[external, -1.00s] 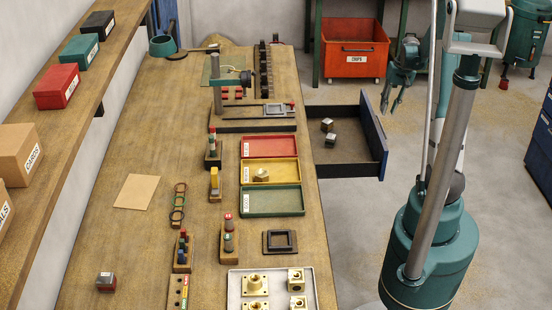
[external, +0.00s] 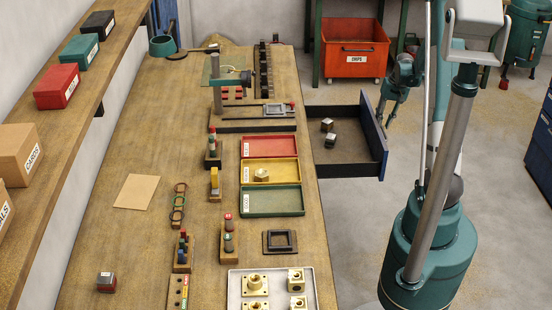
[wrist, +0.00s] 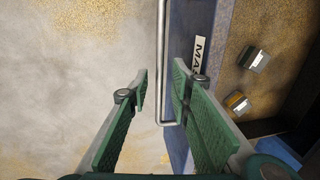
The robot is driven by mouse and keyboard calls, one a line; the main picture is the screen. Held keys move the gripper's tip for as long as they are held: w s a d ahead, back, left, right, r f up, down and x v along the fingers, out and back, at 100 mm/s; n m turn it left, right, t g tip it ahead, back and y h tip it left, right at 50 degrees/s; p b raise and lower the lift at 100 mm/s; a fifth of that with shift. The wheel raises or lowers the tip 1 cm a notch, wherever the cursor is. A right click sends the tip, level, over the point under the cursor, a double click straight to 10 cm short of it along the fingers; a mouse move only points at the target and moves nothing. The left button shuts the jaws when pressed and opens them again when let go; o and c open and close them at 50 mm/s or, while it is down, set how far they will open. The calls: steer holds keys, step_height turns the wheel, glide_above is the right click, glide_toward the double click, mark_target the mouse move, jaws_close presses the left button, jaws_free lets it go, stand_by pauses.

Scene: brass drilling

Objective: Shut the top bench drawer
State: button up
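The top bench drawer (external: 345,170) stands pulled out from the bench's right side, with its blue front (external: 374,137) facing right. Two small metal-looking blocks (external: 328,132) lie inside it. My gripper (external: 385,117) is beside the outer face of the drawer front, toward its far end. In the wrist view, my gripper (wrist: 160,88) is open. The drawer's bar handle (wrist: 161,55) shows between the fingers, closer to the right finger. I cannot tell whether a finger touches the handle or front. A white label starting "MA" (wrist: 198,54) is partly hidden by the right finger.
The bench top (external: 150,245) holds red, yellow and green trays (external: 272,202), a drill stand and a tray of brass parts (external: 235,292). A red chip bin (external: 355,48) stands behind. The floor right of the drawer is open up to my base.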

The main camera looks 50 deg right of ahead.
steer(key=shift+c, duration=0.6)
jaws_close()
steer(key=w+a+b, duration=0.1)
steer(key=w+a, duration=1.9)
steer(key=shift+a, duration=0.1)
steer(key=shift+o, duration=0.6)
jaws_free()
steer(key=shift+r, duration=0.2)
